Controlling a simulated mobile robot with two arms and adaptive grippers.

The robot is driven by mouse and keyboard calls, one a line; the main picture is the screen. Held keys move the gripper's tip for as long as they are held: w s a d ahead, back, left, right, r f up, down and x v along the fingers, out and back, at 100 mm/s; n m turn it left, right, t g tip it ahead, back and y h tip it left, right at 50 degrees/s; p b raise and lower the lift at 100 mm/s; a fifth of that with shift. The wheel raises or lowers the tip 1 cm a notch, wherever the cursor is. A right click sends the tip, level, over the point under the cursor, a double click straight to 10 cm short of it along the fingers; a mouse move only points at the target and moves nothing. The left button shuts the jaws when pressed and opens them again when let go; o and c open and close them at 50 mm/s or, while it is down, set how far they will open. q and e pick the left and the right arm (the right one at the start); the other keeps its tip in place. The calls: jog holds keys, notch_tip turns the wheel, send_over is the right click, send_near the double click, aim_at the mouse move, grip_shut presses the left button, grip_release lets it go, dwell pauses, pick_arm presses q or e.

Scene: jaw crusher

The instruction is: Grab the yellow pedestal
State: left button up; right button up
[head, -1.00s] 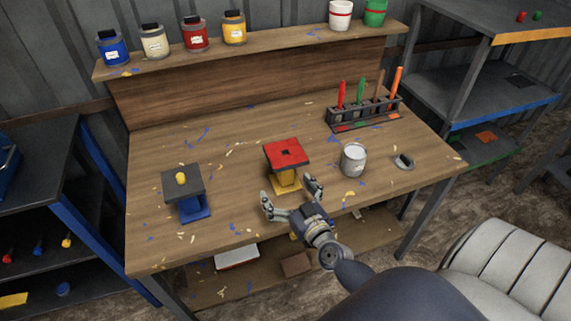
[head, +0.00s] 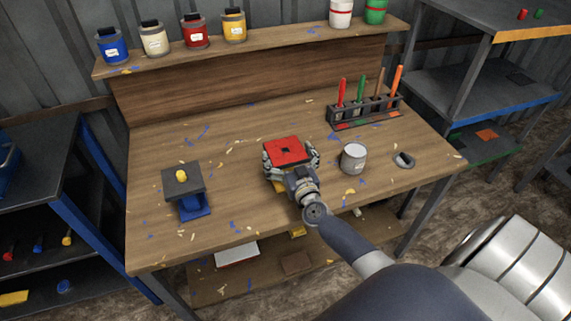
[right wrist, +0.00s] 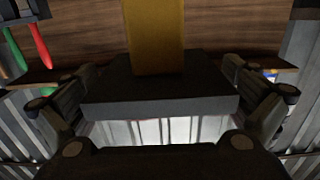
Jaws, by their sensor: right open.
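The yellow pedestal stands on the workbench and carries a square plate with a red top (head: 286,148). Most of its yellow body is hidden behind my right gripper in the head view. In the right wrist view the picture is upside down; the yellow column (right wrist: 155,35) comes from the top edge to the dark plate (right wrist: 160,98). My right gripper (head: 290,160) is open, with one finger on each side of the plate. I cannot tell whether the fingers touch it. My left gripper is not in view.
A blue pedestal (head: 190,205) with a dark plate and a small yellow piece stands to the left. A grey can (head: 354,158) is close on the right. A rack (head: 365,112) of colored tools stands behind. Paint jars line the back shelf (head: 280,35).

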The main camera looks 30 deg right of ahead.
jog(key=shift+w+d+f, duration=0.1)
jog(key=shift+w+d, duration=0.15)
jog(key=shift+w, duration=0.4)
jog(key=shift+s, duration=0.1)
jog(key=shift+c, duration=1.3)
jog(key=c, duration=1.4)
jog(key=shift+c, duration=0.8)
jog(key=shift+r, duration=0.25)
